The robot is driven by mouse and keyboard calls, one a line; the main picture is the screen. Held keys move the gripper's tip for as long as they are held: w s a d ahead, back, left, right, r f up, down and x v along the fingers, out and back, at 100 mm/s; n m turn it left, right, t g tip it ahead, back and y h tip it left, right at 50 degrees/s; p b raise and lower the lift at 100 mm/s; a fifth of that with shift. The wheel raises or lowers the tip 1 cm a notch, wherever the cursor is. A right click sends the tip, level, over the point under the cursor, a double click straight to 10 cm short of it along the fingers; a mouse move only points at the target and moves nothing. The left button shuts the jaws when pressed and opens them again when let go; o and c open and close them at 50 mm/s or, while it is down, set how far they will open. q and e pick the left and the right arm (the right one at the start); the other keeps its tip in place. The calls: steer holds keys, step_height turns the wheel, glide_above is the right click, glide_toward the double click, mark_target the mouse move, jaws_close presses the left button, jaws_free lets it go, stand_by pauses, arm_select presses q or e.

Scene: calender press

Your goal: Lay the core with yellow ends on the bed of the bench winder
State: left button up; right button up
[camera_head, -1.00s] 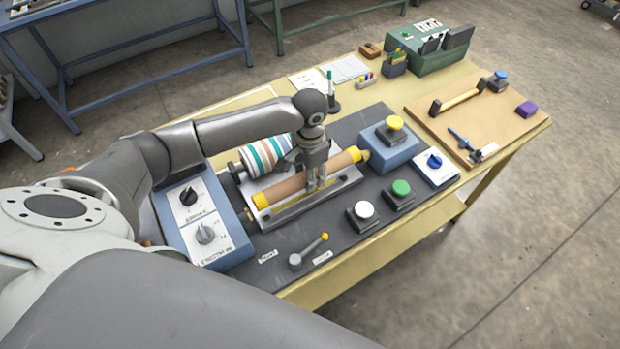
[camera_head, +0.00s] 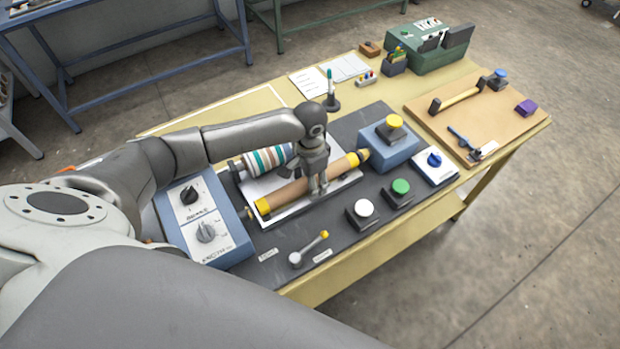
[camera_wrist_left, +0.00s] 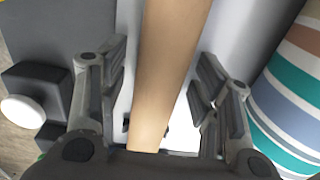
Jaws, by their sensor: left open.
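The brown core with yellow ends (camera_head: 290,192) lies lengthwise along the pale metal bed (camera_head: 255,188) of the bench winder and appears to rest on it. In the wrist view the core (camera_wrist_left: 168,75) runs through the middle of the picture. My left gripper (camera_head: 318,190) is over the middle of the core from above. In the wrist view my left gripper (camera_wrist_left: 160,95) is open, one finger on each side of the core, with gaps to both. The core's underside is hidden. My right gripper is not in view.
A striped roll (camera_head: 268,158) lies just behind the core. A control box with knobs (camera_head: 205,222) stands at left. White (camera_head: 363,209) and green (camera_head: 400,187) buttons stand in front, and a blue box with a yellow button (camera_head: 390,145) stands at right.

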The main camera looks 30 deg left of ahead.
arm_select(q)
step_height(320, 180, up, 12)
steer(key=b, duration=0.1)
steer(key=shift+r+b, duration=0.2)
steer(key=shift+b, duration=0.1)
stand_by(0.3)
